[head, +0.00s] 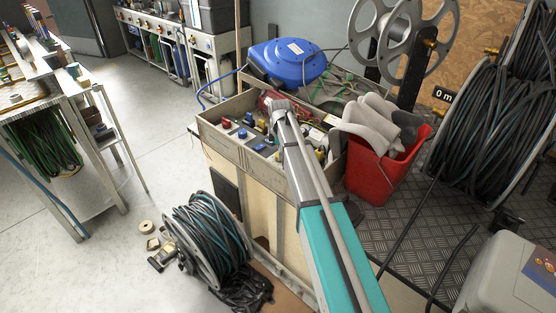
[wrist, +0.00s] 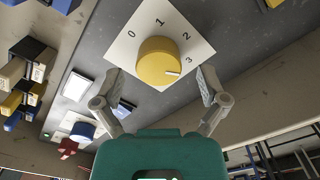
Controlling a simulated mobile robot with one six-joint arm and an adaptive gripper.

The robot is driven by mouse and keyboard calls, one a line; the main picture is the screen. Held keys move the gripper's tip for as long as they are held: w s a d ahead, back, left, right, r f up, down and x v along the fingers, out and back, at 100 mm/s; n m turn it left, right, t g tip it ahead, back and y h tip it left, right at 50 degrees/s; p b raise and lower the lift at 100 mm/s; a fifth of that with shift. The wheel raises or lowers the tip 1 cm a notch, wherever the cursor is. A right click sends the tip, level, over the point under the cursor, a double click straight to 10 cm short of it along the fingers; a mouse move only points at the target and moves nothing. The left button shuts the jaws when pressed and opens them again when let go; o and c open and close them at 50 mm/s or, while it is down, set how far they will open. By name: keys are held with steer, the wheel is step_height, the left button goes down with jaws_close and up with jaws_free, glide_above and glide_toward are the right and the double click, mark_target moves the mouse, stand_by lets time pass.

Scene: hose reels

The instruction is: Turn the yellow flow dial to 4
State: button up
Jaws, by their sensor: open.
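The yellow flow dial (wrist: 158,58) sits on a white square plate (wrist: 125,48) in the wrist view. The numbers 0, 1, 2 and 3 show around it; no 4 is visible. A small white mark on the dial's lower right side lies near the 3, slightly below it. My gripper (wrist: 160,78) is open, one finger left and one right of the dial, with gaps on both sides. In the head view my gripper (head: 280,106) is over the wooden box of controls (head: 222,147), and my arm hides the yellow dial.
A blue knob (wrist: 82,129) on its own plate and a red part (wrist: 67,147) lie lower left in the wrist view. Yellow and black blocks (wrist: 30,92) line the left. In the head view a red bucket (head: 376,176) and blue hose reel (head: 287,62) stand near the box.

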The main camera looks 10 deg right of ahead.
steer(key=shift+f+b, duration=0.45)
steer(key=shift+f, duration=0.2)
steer(key=c, duration=1.1)
steer(key=shift+a, duration=0.35)
steer(key=shift+c, duration=0.2)
steer(key=shift+d, duration=0.3)
